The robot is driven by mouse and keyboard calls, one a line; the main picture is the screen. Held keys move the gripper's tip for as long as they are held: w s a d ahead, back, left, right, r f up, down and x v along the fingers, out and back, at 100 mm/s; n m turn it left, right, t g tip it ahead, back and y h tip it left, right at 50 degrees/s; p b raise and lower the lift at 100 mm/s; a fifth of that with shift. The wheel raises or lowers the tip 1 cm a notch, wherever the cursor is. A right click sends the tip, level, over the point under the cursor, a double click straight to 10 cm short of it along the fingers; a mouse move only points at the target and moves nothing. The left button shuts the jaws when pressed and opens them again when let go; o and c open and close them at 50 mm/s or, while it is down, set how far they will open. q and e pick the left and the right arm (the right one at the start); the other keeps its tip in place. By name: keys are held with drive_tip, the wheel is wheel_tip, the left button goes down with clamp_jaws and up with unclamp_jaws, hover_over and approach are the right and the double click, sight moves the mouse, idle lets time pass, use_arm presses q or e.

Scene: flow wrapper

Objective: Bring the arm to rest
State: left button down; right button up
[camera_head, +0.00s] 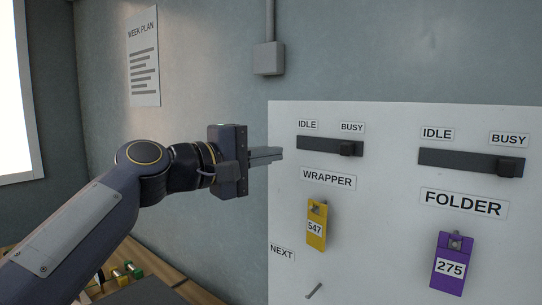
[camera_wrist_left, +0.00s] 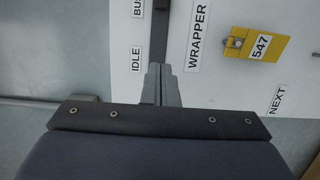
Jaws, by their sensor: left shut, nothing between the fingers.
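My left gripper (camera_head: 281,154) reaches in from the left in the head view, its fingers shut and empty. The fingertips are near the left end of the wrapper slider track (camera_head: 318,145), below the IDLE label; I cannot tell how far off the board they are. The wrapper slider's knob (camera_head: 348,148) is at the right end, under BUSY. In the left wrist view the shut fingers (camera_wrist_left: 161,70) point toward the IDLE end of the track. My right gripper is not in view.
The white board (camera_head: 390,125) also carries a folder slider (camera_head: 507,167) at its BUSY end, a yellow tag 547 (camera_head: 316,226), a purple tag 275 (camera_head: 452,263) and a bare peg (camera_head: 314,290) near NEXT. A wooden table (camera_head: 150,262) with small items is at the lower left.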

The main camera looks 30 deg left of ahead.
use_arm(q)
drive_tip(key=s+d+f+m+g, duration=0.3)
drive_tip(key=s+f, duration=0.3)
drive_tip(key=f, duration=0.8)
drive_tip(key=s+d+f+m+g+y, duration=0.1)
drive_tip(key=s+d+f+m+g, duration=0.2)
drive_tip(key=f, duration=1.1)
drive_tip(key=s+d+f+m+g+y, duration=0.1)
drive_tip(key=s+d+f+m+g, duration=0.3)
drive_tip(key=s+f, duration=0.6)
wheel_tip(320, 180, down, 4)
drive_tip(key=m+g, duration=0.1)
drive_tip(key=m, duration=0.1)
drive_tip(key=shift+m, duration=0.3)
